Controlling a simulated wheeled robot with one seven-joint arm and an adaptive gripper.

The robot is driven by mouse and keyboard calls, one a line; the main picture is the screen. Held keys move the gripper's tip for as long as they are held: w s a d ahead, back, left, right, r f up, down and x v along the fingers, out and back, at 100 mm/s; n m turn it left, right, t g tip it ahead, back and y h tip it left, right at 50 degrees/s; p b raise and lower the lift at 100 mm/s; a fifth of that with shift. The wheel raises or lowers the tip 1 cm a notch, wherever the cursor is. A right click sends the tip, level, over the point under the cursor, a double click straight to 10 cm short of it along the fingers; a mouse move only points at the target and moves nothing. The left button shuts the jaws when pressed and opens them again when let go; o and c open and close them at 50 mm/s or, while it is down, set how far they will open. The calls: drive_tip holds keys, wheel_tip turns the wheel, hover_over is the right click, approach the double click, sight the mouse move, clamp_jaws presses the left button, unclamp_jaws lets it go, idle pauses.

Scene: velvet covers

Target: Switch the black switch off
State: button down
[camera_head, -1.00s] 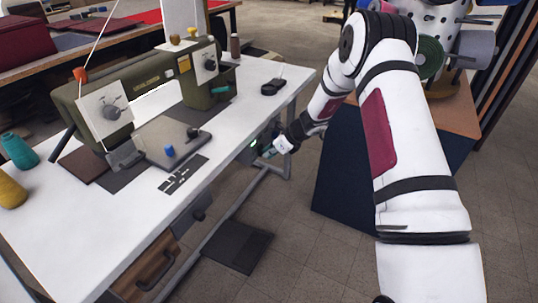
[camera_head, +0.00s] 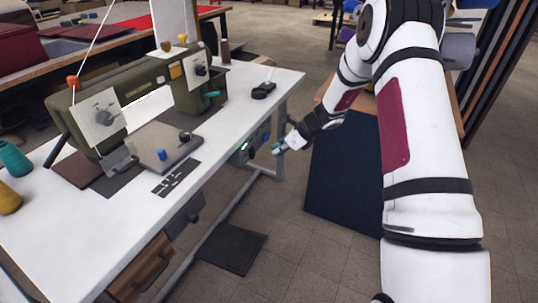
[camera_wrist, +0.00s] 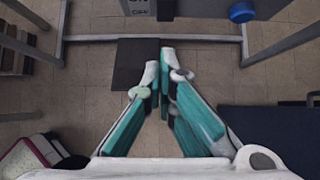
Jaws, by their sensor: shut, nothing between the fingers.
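A grey switch box (camera_wrist: 137,7) hangs under the sewing table's front edge. Its lower part shows at the top of the wrist view, with small lettering and a black part (camera_wrist: 166,10) beside it that may be the black switch. The switch's position cannot be told. In the head view the box (camera_head: 241,153) is small and dark, with a green light. My gripper (camera_head: 277,150) is just right of the box, apart from it. In the wrist view my gripper (camera_wrist: 159,66) has its teal fingers together at the tips, holding nothing.
The white table (camera_head: 128,229) carries a green sewing machine (camera_head: 150,83) and thread spools. A blue round knob (camera_wrist: 242,12) is right of the box. A dark pedal plate (camera_head: 232,247) lies on the floor. A dark blue panel (camera_head: 343,185) stands right of my gripper.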

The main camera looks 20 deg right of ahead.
drive_tip(key=shift+v, duration=2.15)
drive_tip(key=b, duration=0.4)
drive_tip(key=f+b, duration=0.1)
drive_tip(key=b, duration=0.3)
drive_tip(key=shift+w+d+f, duration=0.25)
drive_tip(key=shift+w+d, duration=0.05)
drive_tip(key=shift+w, duration=0.1)
drive_tip(key=b, duration=0.3)
drive_tip(key=shift+s, duration=0.15)
drive_tip(key=shift+s+d+r+b, duration=0.1)
drive_tip(key=shift+s+r+b, duration=0.15)
drive_tip(key=shift+b, duration=0.7)
drive_tip(key=shift+f, duration=0.15)
